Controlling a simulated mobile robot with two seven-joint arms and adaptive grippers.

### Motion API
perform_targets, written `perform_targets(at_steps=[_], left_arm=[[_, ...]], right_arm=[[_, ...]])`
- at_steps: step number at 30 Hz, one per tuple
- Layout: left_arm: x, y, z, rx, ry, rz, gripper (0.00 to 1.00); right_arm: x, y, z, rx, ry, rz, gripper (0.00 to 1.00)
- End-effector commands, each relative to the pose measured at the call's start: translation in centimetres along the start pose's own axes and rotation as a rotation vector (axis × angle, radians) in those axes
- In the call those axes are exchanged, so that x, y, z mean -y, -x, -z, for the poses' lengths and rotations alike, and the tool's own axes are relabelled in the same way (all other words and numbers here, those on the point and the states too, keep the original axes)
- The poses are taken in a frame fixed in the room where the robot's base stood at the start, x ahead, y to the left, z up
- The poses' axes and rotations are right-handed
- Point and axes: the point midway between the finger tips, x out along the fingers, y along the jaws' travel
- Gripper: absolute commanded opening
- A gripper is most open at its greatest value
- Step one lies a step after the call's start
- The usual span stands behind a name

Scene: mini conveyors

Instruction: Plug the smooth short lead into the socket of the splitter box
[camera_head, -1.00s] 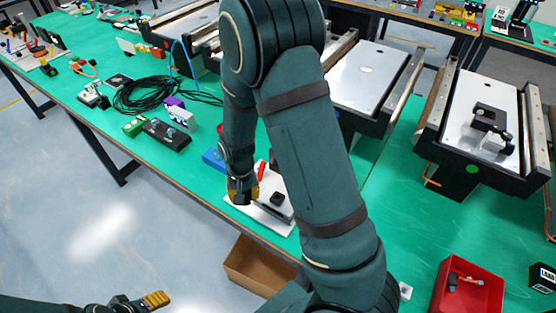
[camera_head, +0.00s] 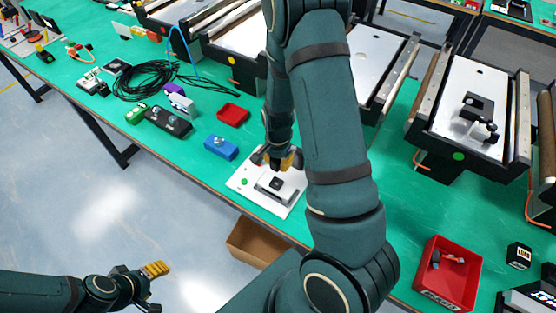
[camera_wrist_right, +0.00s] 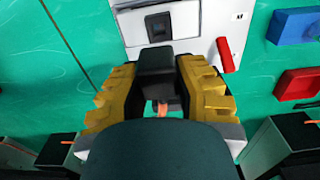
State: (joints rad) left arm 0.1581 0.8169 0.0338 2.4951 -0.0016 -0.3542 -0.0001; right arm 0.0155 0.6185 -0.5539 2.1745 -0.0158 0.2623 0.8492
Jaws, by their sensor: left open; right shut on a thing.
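The splitter box, a grey block with a black socket (camera_head: 276,184), sits on a white plate (camera_head: 245,180) at the table's front edge. The socket also shows at the top of the right wrist view (camera_wrist_right: 158,27). My right gripper (camera_head: 284,160) is above the back of the plate. In the wrist view its yellow fingers (camera_wrist_right: 160,90) are shut on a black plug (camera_wrist_right: 156,60), which I take for the smooth short lead. An orange bit shows below the plug. The plug appears just short of the socket; contact is unclear. My left gripper (camera_head: 148,273) is open and empty, off the table.
A red handle (camera_wrist_right: 227,55) lies at the plate's right in the wrist view. A blue box (camera_head: 221,147), a small red tray (camera_head: 233,114) and a coiled black cable (camera_head: 150,82) lie left of my arm. A red bin (camera_head: 440,285) stands right.

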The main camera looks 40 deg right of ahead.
Motion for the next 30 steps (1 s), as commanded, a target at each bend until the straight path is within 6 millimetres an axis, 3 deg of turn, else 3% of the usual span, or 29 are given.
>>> perform_targets(at_steps=[19,30], left_arm=[[1.5,-4.1,-0.6,-0.003,0.004,0.005,0.56],[1.7,-4.5,-0.6,-0.004,0.004,0.006,0.56]], right_arm=[[0.0,-5.1,0.0,0.0,0.001,0.0,0.0],[0.0,-5.7,0.0,0.0,0.002,0.0,0.0]])
